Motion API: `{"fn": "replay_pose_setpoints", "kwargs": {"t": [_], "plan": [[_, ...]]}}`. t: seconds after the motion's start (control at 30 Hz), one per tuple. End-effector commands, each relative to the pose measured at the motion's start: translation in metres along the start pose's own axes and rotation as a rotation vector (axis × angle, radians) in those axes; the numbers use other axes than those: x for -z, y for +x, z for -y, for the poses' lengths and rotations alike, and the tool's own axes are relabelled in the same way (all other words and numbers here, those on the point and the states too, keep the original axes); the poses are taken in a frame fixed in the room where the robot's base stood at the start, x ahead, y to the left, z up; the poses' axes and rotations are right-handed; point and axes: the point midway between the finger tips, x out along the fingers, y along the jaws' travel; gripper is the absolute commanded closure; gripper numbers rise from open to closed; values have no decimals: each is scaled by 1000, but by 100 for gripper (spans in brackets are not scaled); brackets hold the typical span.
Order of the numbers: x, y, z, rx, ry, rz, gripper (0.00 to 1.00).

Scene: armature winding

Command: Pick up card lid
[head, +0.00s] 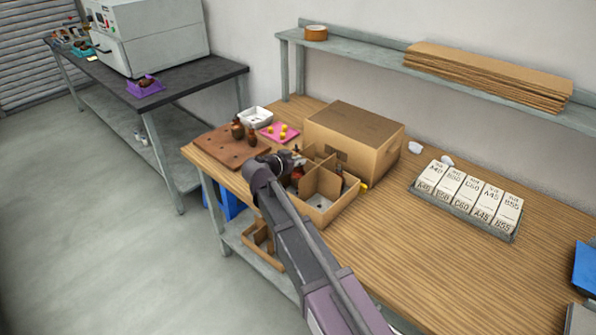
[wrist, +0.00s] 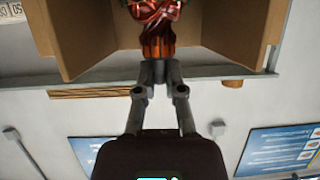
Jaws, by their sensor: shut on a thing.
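A brown card cover with a dark hand slot, which looks like the card lid (head: 368,152), stands on the wooden bench behind an open divided card box (head: 322,217). My gripper (head: 292,166) is over the left part of the divided box, beside the lid, not on it. In the wrist view my gripper (wrist: 158,67) is shut on a red and copper-coloured wound armature (wrist: 156,36). Card walls (wrist: 84,40) stand on both sides of the armature. The armature's far end is out of the wrist view, and my arm hides part of the box.
A brown board (head: 225,150) with dark parts, a white tray (head: 255,117) and a pink tray (head: 274,139) sit at the left. A rack of labelled white boxes (head: 467,195) stands at the right. A shelf (head: 385,66) runs above.

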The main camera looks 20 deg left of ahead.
Motion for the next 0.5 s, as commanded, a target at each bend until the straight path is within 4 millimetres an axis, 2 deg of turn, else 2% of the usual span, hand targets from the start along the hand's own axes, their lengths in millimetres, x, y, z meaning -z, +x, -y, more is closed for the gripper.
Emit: {"fn": "replay_pose_setpoints", "kwargs": {"t": [0.03, 0.2, 0.5], "plan": [[-8, 3, 0, 0, -1, -1, 100], [-18, 7, 0, 0, -1, -1, 100], [-20, 8, 0, 1, -1, -1, 100]]}}
